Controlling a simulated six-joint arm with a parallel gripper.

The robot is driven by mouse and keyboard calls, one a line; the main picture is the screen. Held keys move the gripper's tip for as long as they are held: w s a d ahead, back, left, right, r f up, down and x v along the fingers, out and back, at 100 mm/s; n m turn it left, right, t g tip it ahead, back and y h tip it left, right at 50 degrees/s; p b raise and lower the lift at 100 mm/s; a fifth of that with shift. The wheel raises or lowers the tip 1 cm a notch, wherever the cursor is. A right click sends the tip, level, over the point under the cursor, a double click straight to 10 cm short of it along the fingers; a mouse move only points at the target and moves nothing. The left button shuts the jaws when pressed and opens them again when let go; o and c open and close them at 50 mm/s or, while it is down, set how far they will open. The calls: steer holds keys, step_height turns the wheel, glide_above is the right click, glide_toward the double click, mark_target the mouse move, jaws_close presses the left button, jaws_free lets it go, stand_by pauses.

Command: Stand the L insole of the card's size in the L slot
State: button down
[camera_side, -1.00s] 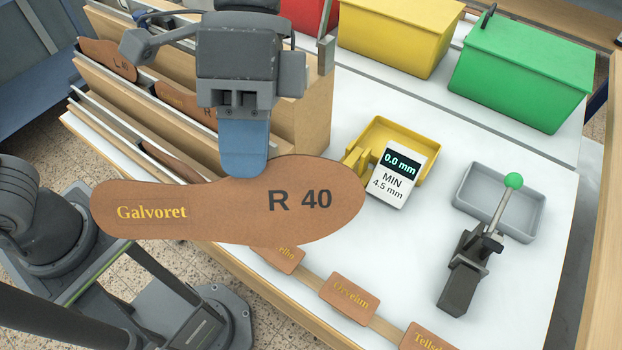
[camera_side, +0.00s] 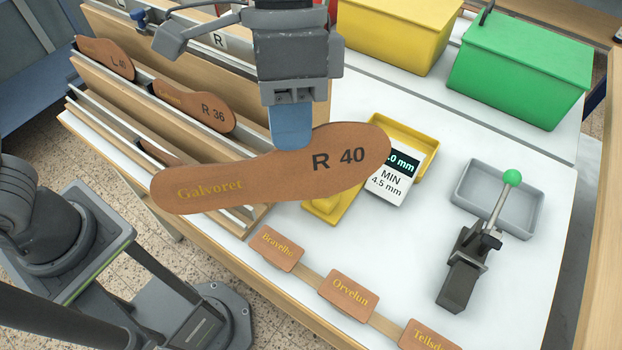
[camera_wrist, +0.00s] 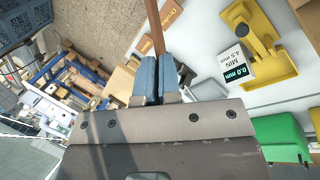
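My gripper (camera_side: 291,130) has blue fingers shut on the upper edge of a brown insole (camera_side: 250,180) marked "R 40" and "Galvoret". It holds this insole above the bench; in the wrist view the insole (camera_wrist: 154,28) shows edge-on between the fingers (camera_wrist: 157,78). An insole marked "L 40" (camera_side: 108,60) stands in the wooden rack (camera_side: 180,58) at upper left. One marked "R 36" (camera_side: 203,107) stands in the rack to its right. A third insole (camera_side: 160,151) is mostly hidden in a front slot. I cannot make out a size card.
A yellow thickness gauge (camera_side: 425,143) with a "MIN 4.5 mm" display is partly behind the held insole. A grey tray (camera_side: 475,185) and a green-knobbed lever clamp (camera_side: 468,262) are at right. Name plates (camera_side: 345,296) line the front. Yellow (camera_side: 390,30) and green (camera_side: 520,75) bins stand behind.

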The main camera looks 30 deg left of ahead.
steer(key=w+r+n+t, duration=0.1)
steer(key=w+r+t, duration=0.15)
steer(key=r, duration=0.25)
steer(key=w+a+m+y, duration=0.1)
steer(key=w+a, duration=0.4)
steer(key=a, duration=0.2)
steer(key=w+a+m, duration=0.1)
steer(key=w+a, duration=0.4)
steer(key=a, duration=0.3)
steer(key=w+a+m, duration=0.2)
steer(key=a+m, duration=0.1)
steer(key=a, duration=1.6)
steer(key=s+a+m, duration=0.2)
steer(key=s+a, duration=0.3)
steer(key=a, duration=0.3)
steer(key=s+a+m+y, duration=0.1)
steer(key=s+a, duration=0.4)
steer(key=a, duration=0.3)
steer(key=s+a+m, duration=0.2)
steer(key=s+a, duration=0.4)
steer(key=a, duration=0.3)
step_height(320, 180, down, 17)
steer(key=shift+w+d+r, duration=0.15)
steer(key=shift+w+d, duration=0.15)
steer(key=shift+w, duration=0.05)
